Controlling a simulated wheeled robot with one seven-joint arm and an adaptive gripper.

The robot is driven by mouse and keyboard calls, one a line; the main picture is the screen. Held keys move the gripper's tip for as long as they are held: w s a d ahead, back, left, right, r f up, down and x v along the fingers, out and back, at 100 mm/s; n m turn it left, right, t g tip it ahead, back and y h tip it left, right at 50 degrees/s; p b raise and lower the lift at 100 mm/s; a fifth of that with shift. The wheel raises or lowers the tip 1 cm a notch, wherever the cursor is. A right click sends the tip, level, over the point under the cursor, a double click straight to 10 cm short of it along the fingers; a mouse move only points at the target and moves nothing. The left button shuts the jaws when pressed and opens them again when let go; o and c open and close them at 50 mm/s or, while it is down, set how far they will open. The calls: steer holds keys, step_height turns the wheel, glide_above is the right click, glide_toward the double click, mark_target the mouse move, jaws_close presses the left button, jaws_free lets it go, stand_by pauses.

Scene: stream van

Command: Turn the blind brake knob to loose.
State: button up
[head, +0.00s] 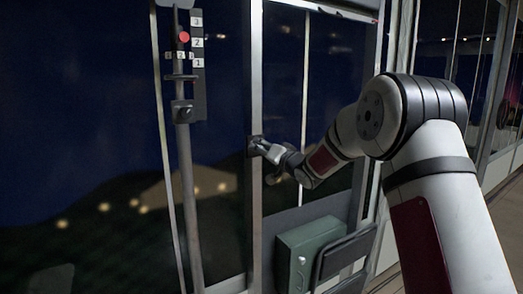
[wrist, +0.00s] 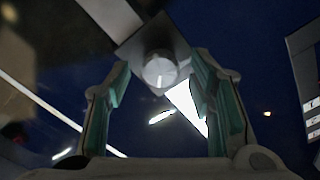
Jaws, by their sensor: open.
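The blind brake knob (wrist: 160,71) is a round grey knob with a pale line on its face, on a dark square plate (wrist: 150,42) in the wrist view. The line looks roughly upright in that view; I see no readable marks around it. My gripper (wrist: 158,80) is open, with one teal-padded finger on each side of the knob. I cannot tell whether the pads touch it. In the head view my gripper (head: 264,152) is at the upright window post, and the knob is mostly hidden behind it.
A vertical pole (head: 188,190) with a numbered scale (head: 198,62) and a red dot stands left of the post. A green box (head: 310,254) with dark panels is below my arm. Dark window glass (head: 90,100) fills the left side.

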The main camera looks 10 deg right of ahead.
steer(key=shift+w+a, duration=0.25)
steer(key=shift+w, duration=0.45)
steer(key=shift+c, duration=0.5)
steer(key=c, duration=1.1)
steer(key=shift+o, duration=0.2)
steer(key=shift+n, duration=0.3)
steer(key=shift+n+b, duration=5.75)
steer(key=shift+n, duration=2.85)
